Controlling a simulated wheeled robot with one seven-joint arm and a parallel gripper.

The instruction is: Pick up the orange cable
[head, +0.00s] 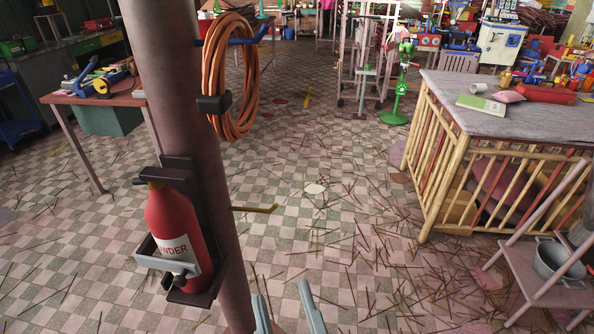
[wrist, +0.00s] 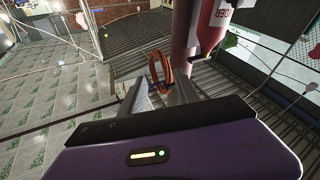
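The orange cable (head: 229,75) hangs as a long coil from a blue hook (head: 236,41) on a brown post (head: 180,70), in the upper left middle of the head view. A dark bracket (head: 214,104) sits at its left side. My gripper (head: 283,291) shows at the bottom edge of the head view, its two fingers apart and empty, well below the coil in the picture. In the wrist view the cable (wrist: 160,72) appears beyond and between the open fingers (wrist: 159,85), apart from them. The lower part of the coil is partly hidden there.
A red fire extinguisher (head: 174,225) is mounted low on the post. A slatted table (head: 500,107) stands at right, a workbench (head: 95,99) at left. Thin sticks (head: 375,255) litter the checkered floor. The floor between post and slatted table holds no large object.

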